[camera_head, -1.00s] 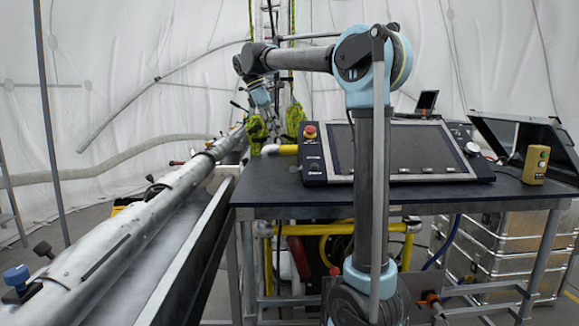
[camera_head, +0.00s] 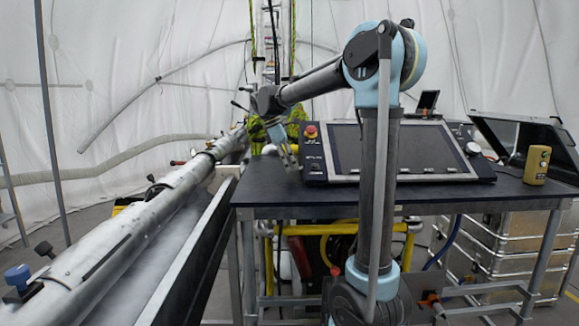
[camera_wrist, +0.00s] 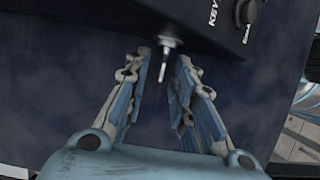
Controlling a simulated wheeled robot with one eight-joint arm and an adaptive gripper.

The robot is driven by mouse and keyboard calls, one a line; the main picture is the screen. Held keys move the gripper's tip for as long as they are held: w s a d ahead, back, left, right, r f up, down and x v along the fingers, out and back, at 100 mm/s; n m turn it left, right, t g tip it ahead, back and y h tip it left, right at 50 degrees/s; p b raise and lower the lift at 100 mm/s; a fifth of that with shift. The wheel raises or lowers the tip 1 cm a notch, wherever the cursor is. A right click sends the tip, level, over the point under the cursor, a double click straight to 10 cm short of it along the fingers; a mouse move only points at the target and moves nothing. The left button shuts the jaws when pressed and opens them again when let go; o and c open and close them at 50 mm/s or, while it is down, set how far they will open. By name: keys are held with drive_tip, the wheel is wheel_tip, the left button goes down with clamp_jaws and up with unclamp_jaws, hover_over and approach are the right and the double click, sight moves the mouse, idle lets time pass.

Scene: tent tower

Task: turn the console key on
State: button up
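The console (camera_head: 312,172) is a dark panel with a large screen and a red button, tilted on the table. In the wrist view the console's dark side (camera_wrist: 200,20) shows at the top, with lettering that seems to read "KEY". A small metal key (camera_wrist: 163,68) sticks out of it on a round silver collar. My gripper (camera_wrist: 164,60) is open, with one finger on each side of the key; I see no contact with it. In the head view my gripper (camera_head: 292,162) is at the console's left edge, and the key cannot be made out there.
A long metal tube (camera_head: 130,225) runs along the left. The table's front right is clear.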

sight(291, 180)
drive_tip(key=shift+a, duration=0.1)
clamp_jaws()
drive_tip(key=shift+s, duration=0.1)
drive_tip(key=t, duration=0.3)
drive_tip(key=shift+s+f+m+t, duration=0.1)
drive_tip(key=shift+s+m+t, duration=0.2)
drive_tip(key=shift+s, duration=0.05)
drive_tip(key=t, duration=0.3)
drive_tip(key=shift+s+f+m+t, duration=0.2)
drive_tip(key=shift+s+m+t, duration=0.1)
drive_tip(key=shift+s+m, duration=0.1)
drive_tip(key=t, duration=0.1)
drive_tip(key=m+t, duration=0.1)
drive_tip(key=t, duration=0.1)
drive_tip(key=f+t+h, duration=0.1)
drive_tip(key=shift+s+t, duration=0.3)
drive_tip(key=shift+t, duration=0.1)
drive_tip(key=shift+s+f+m+t+h, duration=0.15)
drive_tip(key=shift+m+t, duration=0.1)
drive_tip(key=shift+t, duration=0.3)
drive_tip(key=shift+w+f+m+t+h, duration=0.1)
drive_tip(key=shift+m+t, duration=0.1)
drive_tip(key=shift+t, duration=0.3)
drive_tip(key=shift+s+f+m+t+h, duration=0.15)
drive_tip(key=shift+m+t, duration=0.1)
drive_tip(key=shift+t, duration=0.3)
drive_tip(key=shift+d, duration=0.2)
